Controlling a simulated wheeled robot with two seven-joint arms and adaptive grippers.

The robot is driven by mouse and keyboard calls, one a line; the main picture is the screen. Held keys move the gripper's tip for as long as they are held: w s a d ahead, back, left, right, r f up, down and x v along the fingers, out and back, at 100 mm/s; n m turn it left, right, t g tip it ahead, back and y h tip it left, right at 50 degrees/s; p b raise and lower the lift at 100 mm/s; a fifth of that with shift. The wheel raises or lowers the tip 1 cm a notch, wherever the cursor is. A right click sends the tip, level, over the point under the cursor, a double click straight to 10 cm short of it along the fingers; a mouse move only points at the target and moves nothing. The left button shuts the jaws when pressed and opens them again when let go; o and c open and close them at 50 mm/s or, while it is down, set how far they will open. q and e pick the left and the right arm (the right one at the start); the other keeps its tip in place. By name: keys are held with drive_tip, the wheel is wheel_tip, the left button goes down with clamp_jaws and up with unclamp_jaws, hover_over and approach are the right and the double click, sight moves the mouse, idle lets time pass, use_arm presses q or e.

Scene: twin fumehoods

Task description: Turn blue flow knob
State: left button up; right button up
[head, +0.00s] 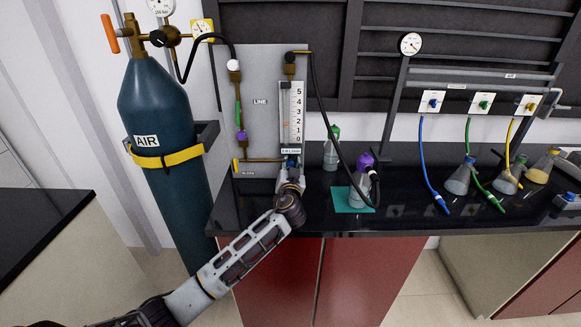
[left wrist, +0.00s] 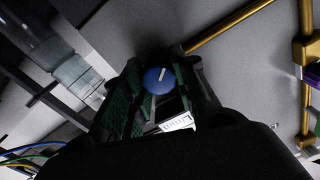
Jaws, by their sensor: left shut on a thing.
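The blue flow knob (left wrist: 159,80) has a white pointer line on its face and sits between my left gripper's fingers in the left wrist view. In the head view the knob (head: 291,163) is a small blue patch at the foot of the flowmeter (head: 291,112), which has a scale marked 0 to 5. My left gripper (head: 291,177) reaches up to it from below and is shut on it. The gripper's dark fingers (left wrist: 158,92) flank the knob in the left wrist view. My right gripper is not in view.
A dark air cylinder (head: 158,110) stands left of the grey panel (head: 262,80). A flask with a purple cap (head: 363,172) stands on a teal mat (head: 346,203) right of my gripper. Several flasks and coloured hoses are farther right on the black bench (head: 405,215).

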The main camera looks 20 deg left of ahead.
use_arm(q)
drive_tip(key=o, duration=1)
drive_tip(key=shift+v, duration=6.05)
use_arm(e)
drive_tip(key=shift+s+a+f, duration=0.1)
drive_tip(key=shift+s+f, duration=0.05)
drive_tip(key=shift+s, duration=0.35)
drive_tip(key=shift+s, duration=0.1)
